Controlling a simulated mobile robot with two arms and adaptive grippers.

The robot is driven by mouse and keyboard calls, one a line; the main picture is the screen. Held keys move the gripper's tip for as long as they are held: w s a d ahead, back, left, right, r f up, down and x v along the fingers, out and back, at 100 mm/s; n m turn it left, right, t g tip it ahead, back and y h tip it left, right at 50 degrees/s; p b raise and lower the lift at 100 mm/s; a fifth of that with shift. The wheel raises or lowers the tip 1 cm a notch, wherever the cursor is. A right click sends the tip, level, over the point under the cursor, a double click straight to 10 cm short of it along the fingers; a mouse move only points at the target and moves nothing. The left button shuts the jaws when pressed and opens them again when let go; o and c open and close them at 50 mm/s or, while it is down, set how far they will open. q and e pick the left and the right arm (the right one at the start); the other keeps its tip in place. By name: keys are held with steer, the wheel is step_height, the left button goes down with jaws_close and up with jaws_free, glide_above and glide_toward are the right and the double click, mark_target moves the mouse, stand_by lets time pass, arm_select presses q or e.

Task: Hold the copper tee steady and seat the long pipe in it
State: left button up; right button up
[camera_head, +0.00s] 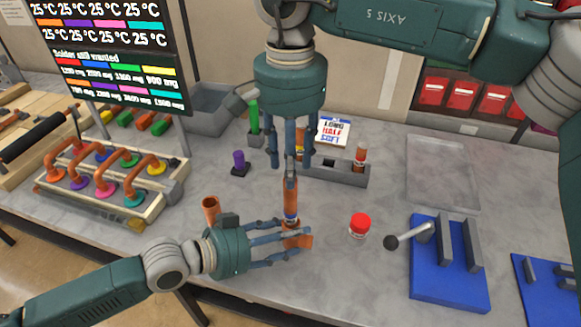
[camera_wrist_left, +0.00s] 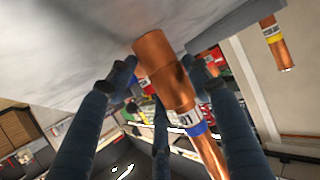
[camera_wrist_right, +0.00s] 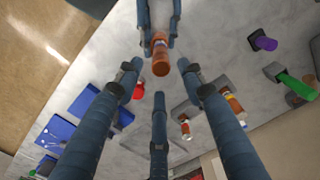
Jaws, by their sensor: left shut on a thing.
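The copper tee (camera_head: 305,241) is low in the middle of the head view, between the fingers of my left gripper (camera_head: 285,243). That gripper is shut on it. The tee also shows in the left wrist view (camera_wrist_left: 157,58). The long pipe (camera_head: 290,203), copper with a blue and white label, stands roughly upright at the tee's upper opening. Its shaft (camera_wrist_left: 209,155) runs away from the tee in the left wrist view; how deep it sits cannot be told. My right gripper (camera_head: 290,168) points down above the pipe, fingers spread open. The pipe's end (camera_wrist_right: 160,68) lies beyond those fingertips in the right wrist view.
A grey rack (camera_head: 341,173) holding shorter copper pieces stands behind, beside a label card (camera_head: 333,131). A red-capped jar (camera_head: 360,225) and a blue fixture (camera_head: 447,285) are to the right. An upright copper piece (camera_head: 210,209) stands near my left wrist.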

arm_select(q)
steer(key=o, duration=1.3)
steer(key=shift+o, duration=0.2)
